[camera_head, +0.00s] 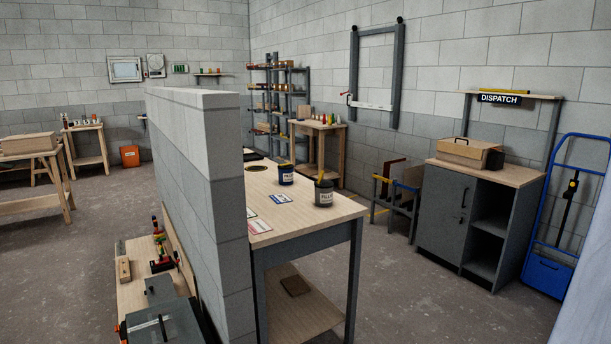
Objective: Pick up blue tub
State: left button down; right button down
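Neither of my grippers shows in the head view.
A block partition wall (199,180) stands left of the table. Coloured cards (281,198) lie on the tabletop. A grey cabinet (468,222) and a blue hand truck (548,270) stand at the right. The floor between table and cabinet is clear.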

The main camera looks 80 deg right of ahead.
aim_at(285, 173)
jog(key=z, duration=2.45)
jog(key=i+l, duration=0.15)
jog(key=l, duration=0.15)
jog(key=i+l, duration=0.15)
jog(key=l, duration=0.2)
jog(key=i+l, duration=0.15)
jog(key=l, duration=0.15)
jog(key=i+l+z, duration=0.15)
jog(key=i, duration=0.45)
jog(key=i+l+z, duration=0.15)
jog(key=i+l, duration=0.15)
jog(key=i, duration=0.3)
jog(key=i+l+z, duration=0.2)
jog(key=i, duration=0.4)
jog(key=i+l+z, duration=0.1)
jog(key=i+z, duration=0.15)
jog(key=i, duration=0.65)
jog(key=i+z, duration=0.25)
jog(key=i, duration=0.65)
jog(key=i+u, duration=0.75)
jog(key=i+l+u, duration=0.2)
jog(key=i+u, duration=0.15)
